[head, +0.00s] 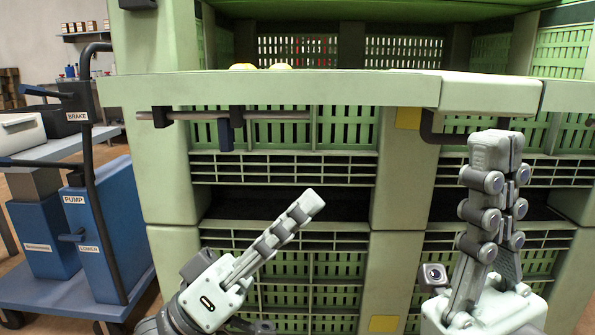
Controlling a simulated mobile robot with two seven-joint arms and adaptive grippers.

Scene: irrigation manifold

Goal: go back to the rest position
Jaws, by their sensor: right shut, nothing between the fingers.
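My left gripper (308,206) is low in the middle of the head view, tilted up to the right in front of the green crates. It is seen nearly edge-on, so whether its fingers are open or shut cannot be told. No object shows at its tips. My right gripper (498,148) is at the right, pointing upward in front of the green structure. Its fingers are together with nothing between them, and its tips are just below the ledge in the picture.
A pale green ledge (300,88) crosses the view, with a grey bar (270,115) beneath it. Yellowish round things (244,67) show just behind its edge. Slatted green crates (345,128) fill the space below. A blue cart (102,240) with labelled parts stands at the left.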

